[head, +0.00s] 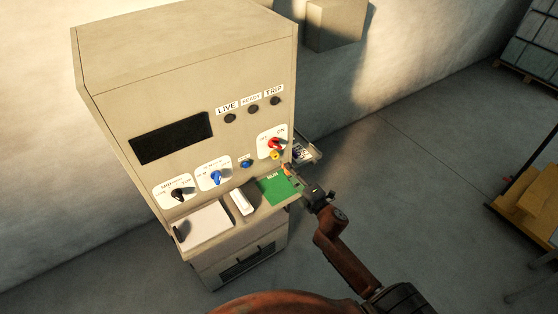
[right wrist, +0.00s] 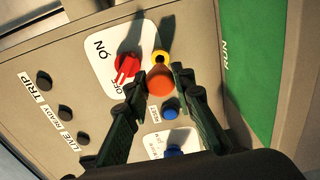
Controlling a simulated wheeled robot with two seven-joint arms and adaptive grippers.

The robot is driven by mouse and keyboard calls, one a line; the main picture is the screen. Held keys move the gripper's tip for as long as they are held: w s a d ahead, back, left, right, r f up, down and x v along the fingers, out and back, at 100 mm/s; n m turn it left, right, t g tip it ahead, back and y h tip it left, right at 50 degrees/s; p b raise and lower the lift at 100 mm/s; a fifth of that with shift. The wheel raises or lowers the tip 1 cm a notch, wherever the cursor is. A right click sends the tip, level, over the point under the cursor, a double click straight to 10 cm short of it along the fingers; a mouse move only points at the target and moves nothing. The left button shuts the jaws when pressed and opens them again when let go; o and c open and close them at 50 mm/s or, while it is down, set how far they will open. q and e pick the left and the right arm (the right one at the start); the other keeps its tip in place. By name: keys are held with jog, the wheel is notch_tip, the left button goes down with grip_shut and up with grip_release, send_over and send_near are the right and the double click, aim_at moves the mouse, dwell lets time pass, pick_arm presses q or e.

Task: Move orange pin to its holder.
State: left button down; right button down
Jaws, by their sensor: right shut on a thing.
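The orange pin (right wrist: 161,81) shows its round end between the fingers of my right gripper (right wrist: 156,88), which is shut on it. In the head view the pin (head: 286,168) is a small orange spot at the tips of my right gripper (head: 290,172), in front of the cabinet's right side. A yellow ring (head: 275,155) sits on the panel just below the red ON/OFF switch (head: 275,143). In the right wrist view the yellow ring (right wrist: 161,57) is partly covered by the pin; I cannot tell whether they touch. My left gripper is not in view.
A green RUN area (head: 277,190) lies on the ledge below, beside a white block (head: 242,202) and a white sheet (head: 204,226). A blue button (head: 245,163) and blue knob (head: 215,177) are left of the ring. A small side shelf (head: 308,151) juts out right.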

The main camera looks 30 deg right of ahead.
jog(key=shift+s+d+p, duration=0.15)
jog(key=shift+s+p, duration=0.2)
jog(key=shift+s, duration=1.6)
